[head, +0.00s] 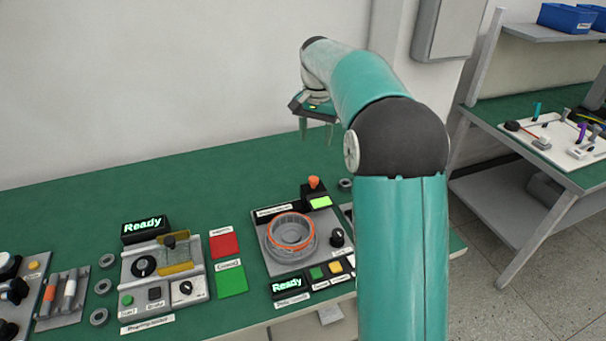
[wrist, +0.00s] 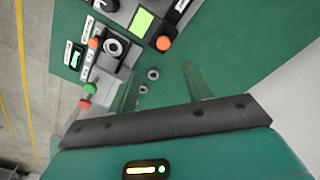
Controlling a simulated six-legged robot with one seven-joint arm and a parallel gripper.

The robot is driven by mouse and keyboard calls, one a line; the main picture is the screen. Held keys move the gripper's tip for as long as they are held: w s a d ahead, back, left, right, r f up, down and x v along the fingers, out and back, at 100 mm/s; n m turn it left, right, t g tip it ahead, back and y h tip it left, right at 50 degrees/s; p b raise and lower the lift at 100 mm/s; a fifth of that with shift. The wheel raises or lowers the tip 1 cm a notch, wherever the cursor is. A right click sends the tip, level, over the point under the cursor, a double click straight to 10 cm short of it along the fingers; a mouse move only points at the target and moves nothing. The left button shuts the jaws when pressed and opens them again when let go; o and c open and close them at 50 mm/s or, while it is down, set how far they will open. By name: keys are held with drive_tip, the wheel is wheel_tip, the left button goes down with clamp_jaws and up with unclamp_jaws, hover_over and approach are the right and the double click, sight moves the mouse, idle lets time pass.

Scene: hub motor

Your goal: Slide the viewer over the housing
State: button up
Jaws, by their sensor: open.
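The round grey housing (head: 290,238) with an orange ring sits on a grey plate on the green bench, in the head view. Behind it stands a black block with a green screen (head: 320,202) and an orange knob (head: 314,183); this looks like the viewer, but its label is unreadable. The screen (wrist: 142,21) and orange knob (wrist: 163,42) show at the top of the wrist view. My gripper (head: 315,136) is open and empty, raised above the back of the bench, beyond the block. In the wrist view, its fingers (wrist: 160,70) point toward the bench.
Left of the housing are red (head: 224,245) and green (head: 231,281) pads and a "Ready" station with a yellow see-through part (head: 175,264). Loose grey rings (head: 99,317) lie around. My arm hides the bench's right part. The back strip of the bench is clear.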

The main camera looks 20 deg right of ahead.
sight(314, 178)
drive_tip(key=f, duration=0.5)
drive_tip(key=w+f, duration=0.1)
drive_tip(key=f, duration=0.9)
drive_tip(key=shift+w+d+f, duration=0.1)
drive_tip(key=shift+w+d, duration=0.15)
drive_tip(key=shift+w, duration=0.05)
drive_tip(key=shift+c, duration=0.2)
